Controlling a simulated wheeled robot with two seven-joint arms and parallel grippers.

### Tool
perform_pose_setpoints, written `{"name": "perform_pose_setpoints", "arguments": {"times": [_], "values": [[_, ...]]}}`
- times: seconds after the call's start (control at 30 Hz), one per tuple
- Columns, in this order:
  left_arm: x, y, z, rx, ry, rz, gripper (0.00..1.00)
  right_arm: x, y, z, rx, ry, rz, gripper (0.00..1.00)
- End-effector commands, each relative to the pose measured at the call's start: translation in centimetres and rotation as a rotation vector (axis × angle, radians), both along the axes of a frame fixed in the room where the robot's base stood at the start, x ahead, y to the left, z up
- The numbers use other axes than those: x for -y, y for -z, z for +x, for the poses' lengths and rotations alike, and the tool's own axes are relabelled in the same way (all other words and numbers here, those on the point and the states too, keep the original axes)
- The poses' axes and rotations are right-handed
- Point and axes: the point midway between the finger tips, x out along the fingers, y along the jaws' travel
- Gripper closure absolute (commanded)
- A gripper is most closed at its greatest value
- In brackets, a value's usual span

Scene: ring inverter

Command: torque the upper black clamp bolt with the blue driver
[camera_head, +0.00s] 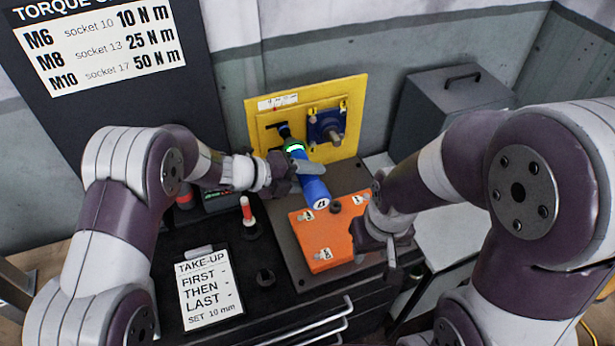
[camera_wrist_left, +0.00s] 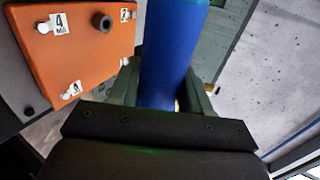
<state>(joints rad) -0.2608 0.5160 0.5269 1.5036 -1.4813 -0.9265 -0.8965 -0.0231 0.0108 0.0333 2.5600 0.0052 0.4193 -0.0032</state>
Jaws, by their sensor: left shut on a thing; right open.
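The blue driver (camera_head: 313,188) slants up toward the yellow panel (camera_head: 352,85), with a green lit ring near its black nose. My left gripper (camera_head: 303,168) is shut around the driver's body. The left wrist view also shows the driver's blue body (camera_wrist_left: 168,55) between the fingers. The driver's black nose is at a dark clamp part (camera_head: 281,126) on the panel's left side. The upper clamp bolt is hidden or too small to make out, so I cannot tell whether the nose is seated on it. My right gripper (camera_head: 377,228) is open beside the orange block's right edge.
The orange block (camera_head: 325,240) with numbered tags lies on a dark plate below the panel. A blue square part (camera_head: 325,127) with a protruding shaft is on the panel. A red-and-white tool (camera_head: 246,210) and a take-up card (camera_head: 208,288) are at the left. A grey case (camera_head: 450,100) stands behind right.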

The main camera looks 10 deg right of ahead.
Motion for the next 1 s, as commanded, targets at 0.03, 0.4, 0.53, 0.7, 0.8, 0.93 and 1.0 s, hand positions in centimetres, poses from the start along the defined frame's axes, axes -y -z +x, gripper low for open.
{"name": "perform_pose_setpoints", "arguments": {"times": [0.03,0.4,0.53,0.7,0.8,0.93,1.0], "values": [[0.0,-0.2,0.2,0.004,0.0,-0.003,0.97,0.0,0.0,0.0,0.0,0.0,0.0,0.57],[-0.1,-0.2,0.6,0.005,0.0,-0.003,0.97,0.0,-0.1,0.0,0.0,0.0,0.0,0.57],[-0.1,-0.2,0.8,0.005,0.0,-0.002,0.97,0.0,-0.2,0.0,0.0,0.0,0.0,0.57],[-0.2,-0.2,1.0,0.005,-0.001,-0.002,0.97,0.0,-0.2,0.0,0.0,0.0,0.0,0.57],[-0.2,-0.3,1.2,0.005,-0.001,-0.002,0.97,0.0,-0.2,0.0,0.0,0.0,0.0,0.57],[-0.2,-0.3,1.3,0.006,-0.002,-0.003,0.97,0.0,-0.3,0.0,0.0,0.0,0.0,0.57],[-0.3,-0.3,1.5,0.007,-0.003,-0.003,0.97,0.0,-0.3,0.0,0.0,0.0,0.0,0.57]]}}
